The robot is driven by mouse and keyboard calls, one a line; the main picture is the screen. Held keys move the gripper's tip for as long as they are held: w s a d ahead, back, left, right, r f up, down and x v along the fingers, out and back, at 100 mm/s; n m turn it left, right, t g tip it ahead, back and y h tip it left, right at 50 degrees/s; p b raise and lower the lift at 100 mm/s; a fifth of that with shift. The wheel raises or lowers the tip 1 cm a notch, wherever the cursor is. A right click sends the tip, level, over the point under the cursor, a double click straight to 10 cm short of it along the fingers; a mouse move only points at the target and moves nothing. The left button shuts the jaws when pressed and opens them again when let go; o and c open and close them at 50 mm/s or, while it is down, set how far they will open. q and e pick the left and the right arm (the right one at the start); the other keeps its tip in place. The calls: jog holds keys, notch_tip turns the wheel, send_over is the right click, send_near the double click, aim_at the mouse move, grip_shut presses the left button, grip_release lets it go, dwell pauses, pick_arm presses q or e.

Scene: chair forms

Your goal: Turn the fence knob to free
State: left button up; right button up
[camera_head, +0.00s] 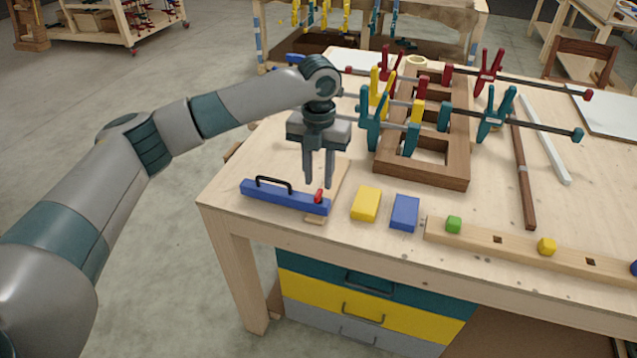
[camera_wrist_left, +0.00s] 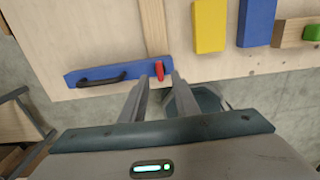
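The blue fence (camera_head: 285,198) lies near the front left corner of the workbench, with a black handle (camera_head: 273,181) on top. A small red knob (camera_head: 319,195) stands at its right end. The fence (camera_wrist_left: 112,72) and the knob (camera_wrist_left: 160,71) also show in the left wrist view. My left gripper (camera_head: 318,184) points down just above the knob, its two fingers apart and nothing between them. In the left wrist view the knob appears just beyond the gap between the fingertips (camera_wrist_left: 160,78). I cannot tell whether a fingertip touches it. My right gripper is not in view.
A yellow block (camera_head: 366,204) and a blue block (camera_head: 405,212) lie right of the fence. A wooden rail (camera_head: 490,236) with coloured pegs runs along the front edge. Behind, a wooden frame (camera_head: 393,165) carries several red, yellow and teal clamps.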

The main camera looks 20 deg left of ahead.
aim_at(318, 193)
pick_arm(q)
jog(key=shift+f+p, duration=0.3)
jog(key=shift+f, duration=1.65)
grip_shut()
